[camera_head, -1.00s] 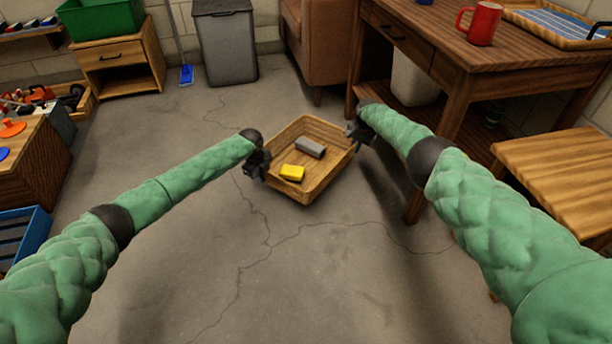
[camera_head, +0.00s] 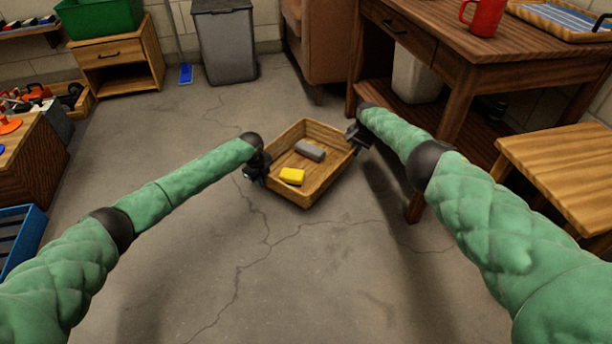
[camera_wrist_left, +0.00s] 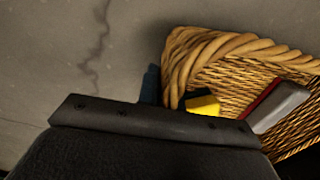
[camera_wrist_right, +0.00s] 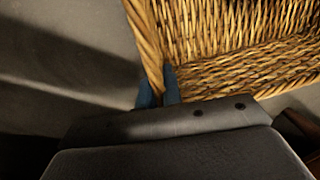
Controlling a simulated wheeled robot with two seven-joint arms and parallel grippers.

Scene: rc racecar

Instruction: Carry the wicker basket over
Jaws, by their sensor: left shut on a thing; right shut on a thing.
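The wicker basket (camera_head: 318,186) is a tan, rectangular, open-topped basket held between my two grippers over the concrete floor. A yellow block (camera_head: 292,176) and a grey block (camera_head: 310,150) lie inside it. My left gripper (camera_head: 262,166) is shut on the basket's left side. The left wrist view shows the braided rim (camera_wrist_left: 225,45), with the yellow block and the grey, red-edged block inside. My right gripper (camera_head: 352,137) is shut on the right side. In the right wrist view its blue fingertips (camera_wrist_right: 158,90) pinch the rim (camera_wrist_right: 146,45).
A wooden desk (camera_head: 480,70) with a red mug (camera_head: 484,16) stands at the right, a wooden stool (camera_head: 560,165) before it. A grey bin (camera_head: 226,45), a brown armchair (camera_head: 318,45) and a small cabinet (camera_head: 115,65) stand behind. Floor in front is clear.

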